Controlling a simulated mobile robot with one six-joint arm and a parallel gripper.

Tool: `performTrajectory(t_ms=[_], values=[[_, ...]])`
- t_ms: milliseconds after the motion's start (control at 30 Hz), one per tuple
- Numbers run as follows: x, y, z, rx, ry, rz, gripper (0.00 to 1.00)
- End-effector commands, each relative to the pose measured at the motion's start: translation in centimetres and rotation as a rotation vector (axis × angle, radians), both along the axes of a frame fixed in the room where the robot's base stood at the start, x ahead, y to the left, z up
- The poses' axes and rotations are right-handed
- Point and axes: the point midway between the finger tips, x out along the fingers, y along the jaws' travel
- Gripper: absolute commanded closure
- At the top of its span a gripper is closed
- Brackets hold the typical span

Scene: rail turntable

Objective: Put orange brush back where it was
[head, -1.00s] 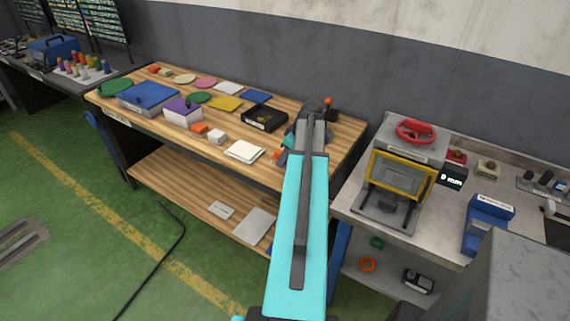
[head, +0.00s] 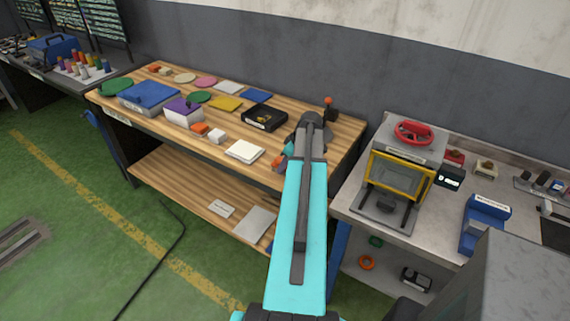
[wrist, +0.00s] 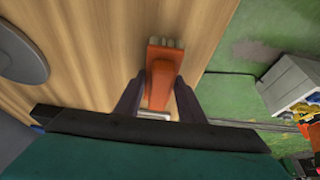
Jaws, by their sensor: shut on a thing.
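My gripper (wrist: 158,98) is shut on the orange brush (wrist: 163,65) in the wrist view, with a dark finger on each side of it. The brush's pale bristle end points to the top of that view, over or on the wooden bench top (wrist: 105,50). I cannot tell whether it touches the wood. In the head view, a small orange patch beside my arm, apparently the brush (head: 278,161), shows near the bench's front edge. My arm hides most of the gripper there.
A grey disc (wrist: 22,45) lies on the wood at left in the wrist view. On the bench are a black tray (head: 264,117), a white pad (head: 244,151) and a purple-lidded box (head: 183,110). A press with a yellow frame (head: 401,177) stands to the right.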

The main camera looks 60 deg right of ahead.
Motion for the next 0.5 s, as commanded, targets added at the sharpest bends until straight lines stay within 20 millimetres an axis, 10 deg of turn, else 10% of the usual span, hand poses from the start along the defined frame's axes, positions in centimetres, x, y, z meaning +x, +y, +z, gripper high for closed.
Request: performTrajectory(t_ms=[367,400,500], values=[[0.02,0.02,-0.37,0.0,0.0,0.0,0.82],[0.01,0.02,-0.39,0.001,0.0,0.0,0.63],[0.02,0.02,-0.32,0.001,0.0,0.0,0.46]])
